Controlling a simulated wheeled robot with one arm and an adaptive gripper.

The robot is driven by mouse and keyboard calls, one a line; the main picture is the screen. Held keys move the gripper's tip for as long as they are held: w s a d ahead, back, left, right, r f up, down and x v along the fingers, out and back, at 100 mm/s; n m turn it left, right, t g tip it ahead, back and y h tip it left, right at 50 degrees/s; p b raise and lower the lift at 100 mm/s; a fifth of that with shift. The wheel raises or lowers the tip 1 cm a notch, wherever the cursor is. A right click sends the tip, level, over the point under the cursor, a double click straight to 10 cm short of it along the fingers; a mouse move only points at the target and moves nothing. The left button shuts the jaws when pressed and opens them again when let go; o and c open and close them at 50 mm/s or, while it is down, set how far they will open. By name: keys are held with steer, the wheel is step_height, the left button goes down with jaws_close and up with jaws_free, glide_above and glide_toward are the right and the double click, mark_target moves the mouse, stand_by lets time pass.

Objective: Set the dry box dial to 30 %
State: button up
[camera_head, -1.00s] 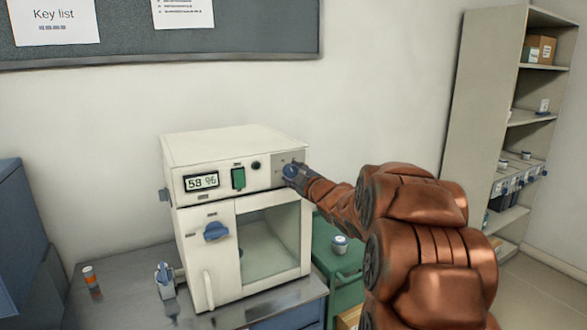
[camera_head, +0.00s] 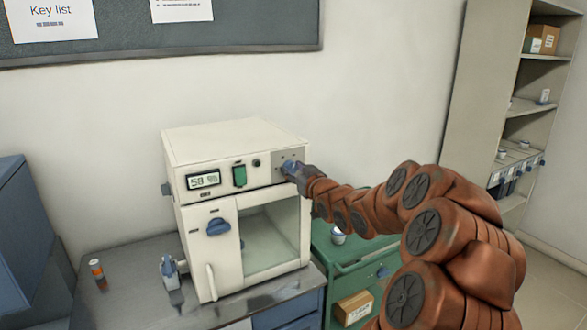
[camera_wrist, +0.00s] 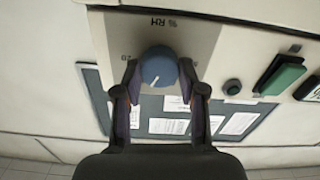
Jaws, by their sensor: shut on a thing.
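The dry box (camera_head: 235,150) is a white cabinet on the bench with a front display (camera_head: 203,180) that seems to read 58 %. Its round blue dial (camera_wrist: 158,72) is in the middle of the wrist view, on a panel marked "% RH", which appears upside down. A white pointer line on the dial points to the lower left in that view. My gripper (camera_wrist: 159,82) has one finger on each side of the dial and is shut on it. In the head view my gripper (camera_head: 297,175) covers most of the dial at the box's upper right.
A green switch (camera_head: 239,176) and a small dark knob (camera_head: 256,163) sit left of the dial. A blue latch (camera_head: 218,227) is on the closed door. A green cabinet (camera_head: 352,252) stands right of the bench, below my arm.

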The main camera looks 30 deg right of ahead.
steer(key=shift+m, duration=0.4)
steer(key=o, duration=1.1)
steer(key=shift+o, duration=0.2)
steer(key=s+a, duration=0.1)
steer(key=s, duration=1.1)
